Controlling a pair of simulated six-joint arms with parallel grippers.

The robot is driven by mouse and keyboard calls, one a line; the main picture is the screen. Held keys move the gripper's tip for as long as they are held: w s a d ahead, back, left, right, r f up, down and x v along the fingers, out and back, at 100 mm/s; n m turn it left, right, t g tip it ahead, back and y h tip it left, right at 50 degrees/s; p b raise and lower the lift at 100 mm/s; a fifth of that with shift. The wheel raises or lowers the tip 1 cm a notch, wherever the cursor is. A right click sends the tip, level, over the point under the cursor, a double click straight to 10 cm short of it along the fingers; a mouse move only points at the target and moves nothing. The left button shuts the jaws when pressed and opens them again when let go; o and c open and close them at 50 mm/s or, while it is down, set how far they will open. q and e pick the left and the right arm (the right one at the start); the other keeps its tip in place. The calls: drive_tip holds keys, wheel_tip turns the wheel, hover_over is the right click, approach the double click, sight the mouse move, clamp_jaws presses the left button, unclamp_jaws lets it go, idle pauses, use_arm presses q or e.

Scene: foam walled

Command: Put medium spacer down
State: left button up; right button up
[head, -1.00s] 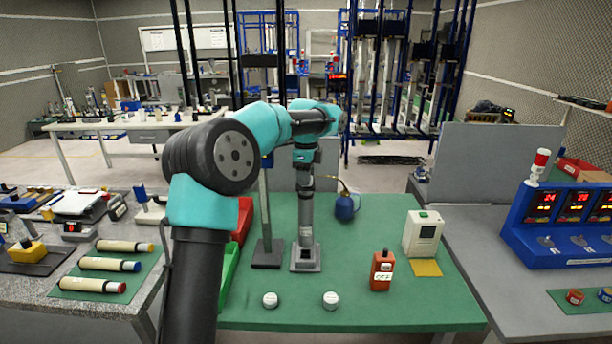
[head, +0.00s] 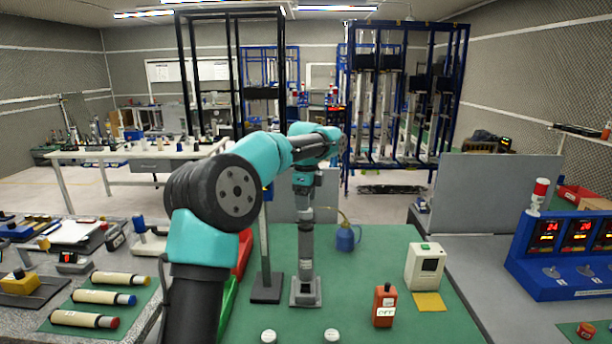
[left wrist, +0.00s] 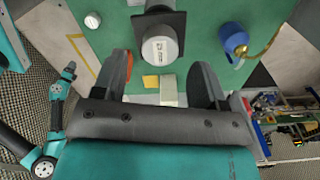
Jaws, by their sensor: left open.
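My left gripper (head: 305,208) hangs down from my arm near the middle of the head view. In the left wrist view its two fingers (left wrist: 161,62) are apart with nothing clamped between them. An upright grey cylinder with a pale round top (left wrist: 160,48) stands just beyond the fingertips, on a dark square base. In the head view a grey square base (head: 305,292) sits on the green table directly below the gripper. I take the cylinder for the medium spacer, but its marking is too small to read. My right gripper is not in view.
A black-based post (head: 267,290) stands close left of the gripper. Two white caps (head: 332,336) lie at the front. The green table (head: 365,270) has bare room between.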

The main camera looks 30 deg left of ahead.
use_arm(q)
wheel_tip(320, 180, up, 9)
idle(0.4)
idle(0.6)
